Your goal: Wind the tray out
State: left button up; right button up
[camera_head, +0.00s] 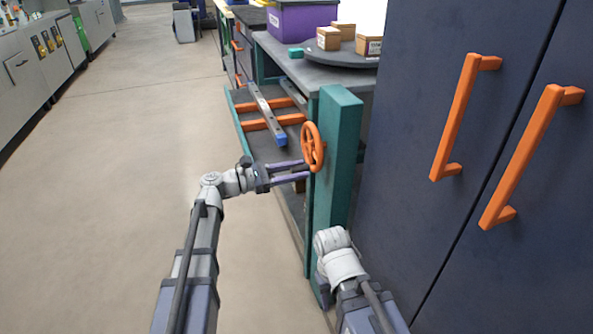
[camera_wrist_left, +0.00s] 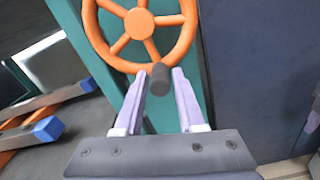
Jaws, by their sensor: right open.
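An orange spoked handwheel (camera_head: 313,146) is mounted on the upper part of a teal post (camera_head: 335,185). It also shows close up in the left wrist view (camera_wrist_left: 139,23), with a dark knob (camera_wrist_left: 160,84) sticking out from its lower rim. My left gripper (camera_head: 306,170) reaches the wheel from the left. In the left wrist view its two pale purple fingers (camera_wrist_left: 161,76) are drawn in on either side of the knob, which lies between them. I cannot tell which part is the tray.
A bar with a blue end (camera_head: 281,140) lies across orange rails (camera_head: 262,124) left of the post. A dark cabinet with orange handles (camera_head: 462,115) stands close on the right. A purple bin (camera_head: 300,22) and small boxes (camera_head: 328,38) are behind. Floor at left is clear.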

pick_arm(q)
jog(key=shift+d, duration=0.1)
grip_shut()
dwell(1.4)
